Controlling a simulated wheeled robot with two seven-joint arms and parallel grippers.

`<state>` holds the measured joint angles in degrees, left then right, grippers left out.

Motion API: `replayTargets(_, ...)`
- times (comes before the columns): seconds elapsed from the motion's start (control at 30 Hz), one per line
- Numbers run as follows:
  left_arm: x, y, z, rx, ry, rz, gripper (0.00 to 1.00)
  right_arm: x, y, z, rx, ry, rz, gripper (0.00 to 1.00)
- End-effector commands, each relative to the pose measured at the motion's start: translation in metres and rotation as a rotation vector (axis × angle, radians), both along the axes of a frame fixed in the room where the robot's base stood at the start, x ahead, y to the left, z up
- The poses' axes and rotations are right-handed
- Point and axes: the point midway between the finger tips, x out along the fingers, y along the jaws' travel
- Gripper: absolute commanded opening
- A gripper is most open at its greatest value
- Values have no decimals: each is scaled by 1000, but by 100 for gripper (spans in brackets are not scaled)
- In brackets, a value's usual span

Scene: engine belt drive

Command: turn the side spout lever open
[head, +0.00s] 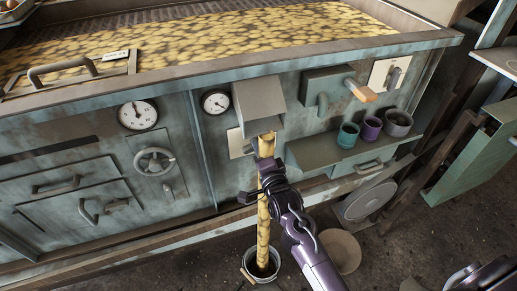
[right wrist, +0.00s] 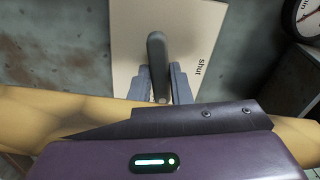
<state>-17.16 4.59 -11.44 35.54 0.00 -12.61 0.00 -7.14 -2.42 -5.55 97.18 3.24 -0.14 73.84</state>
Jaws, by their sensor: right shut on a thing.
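My right gripper (head: 252,187) is in front of the trough wall below the large box spout (head: 260,98). In the right wrist view its fingers (right wrist: 160,88) are shut on a dark lever (right wrist: 156,58) on a pale plate (right wrist: 125,35) with the word "shut" at its right. A small side spout (head: 322,103) stands farther right, with another lever (head: 393,76) on a pale plate; no gripper is near that one. My left gripper is out of view.
A yellow stream (head: 265,225) falls from the box spout into a bucket (head: 248,271), close by my gripper. Several cups, one of them purple (head: 371,128), stand on a shelf at right. Gauges (head: 138,115) and a handwheel (head: 155,161) are at left.

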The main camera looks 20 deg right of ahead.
Motion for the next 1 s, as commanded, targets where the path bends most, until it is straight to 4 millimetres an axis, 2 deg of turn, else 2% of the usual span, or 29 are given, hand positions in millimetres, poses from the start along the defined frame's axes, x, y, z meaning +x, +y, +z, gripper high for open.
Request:
replayTargets(0.4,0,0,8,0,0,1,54,0,0,0,191,6,-1,0)
replayTargets(0.97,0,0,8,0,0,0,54,0,0,0,216,7,-1,0)
replayTargets(1.0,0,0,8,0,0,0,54,0,0,0,216,7,-1,22)
